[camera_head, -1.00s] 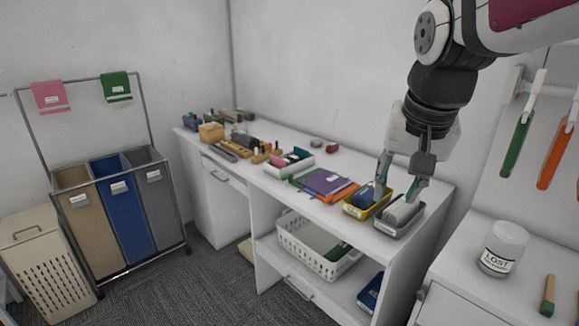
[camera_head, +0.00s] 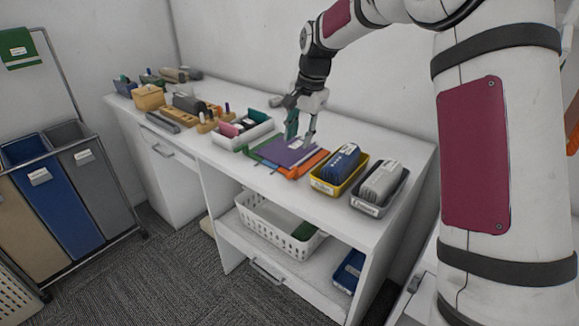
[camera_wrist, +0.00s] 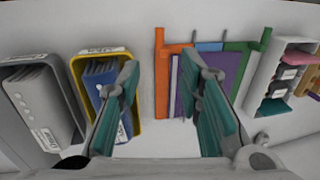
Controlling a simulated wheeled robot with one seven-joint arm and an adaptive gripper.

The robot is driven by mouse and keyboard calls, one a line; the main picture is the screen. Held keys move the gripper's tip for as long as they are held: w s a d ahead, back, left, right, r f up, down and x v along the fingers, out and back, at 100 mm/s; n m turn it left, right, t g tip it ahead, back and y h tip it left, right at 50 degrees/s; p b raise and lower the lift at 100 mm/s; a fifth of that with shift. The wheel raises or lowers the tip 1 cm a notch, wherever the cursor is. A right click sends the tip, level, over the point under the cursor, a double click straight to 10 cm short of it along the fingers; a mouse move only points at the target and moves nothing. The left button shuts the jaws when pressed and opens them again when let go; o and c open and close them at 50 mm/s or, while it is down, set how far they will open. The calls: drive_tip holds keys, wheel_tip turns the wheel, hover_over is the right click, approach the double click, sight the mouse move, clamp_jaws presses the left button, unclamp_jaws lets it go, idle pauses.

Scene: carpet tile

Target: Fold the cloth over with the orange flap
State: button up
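A flat purple cloth (camera_head: 288,150) lies on the white counter, with an orange flap (camera_head: 302,169) out at its front right and a green flap (camera_head: 255,158) at its left. In the wrist view the orange flap (camera_wrist: 162,84) is an upright strip between my fingers, with the purple cloth (camera_wrist: 187,100) partly behind the right finger. My gripper (camera_head: 299,138) points down over the cloth. I cannot tell whether the fingertips touch the cloth.
A yellow bin (camera_head: 323,186) and a grey bin (camera_head: 367,207) with folded cloths stand right of the cloth. A white tray (camera_head: 231,142) of small items stands left. A white basket (camera_head: 282,236) is on the shelf below. The counter behind is clear.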

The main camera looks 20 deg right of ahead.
sight(291, 173)
drive_tip(key=f, duration=0.4)
drive_tip(key=w+a+f, duration=0.1)
drive_tip(key=f, duration=0.3)
drive_tip(key=w+f, duration=0.1)
drive_tip(key=f, duration=0.3)
drive_tip(key=shift+a+p, duration=0.25)
drive_tip(key=shift+p, duration=0.05)
drive_tip(key=shift+s+f, duration=0.1)
clamp_jaws()
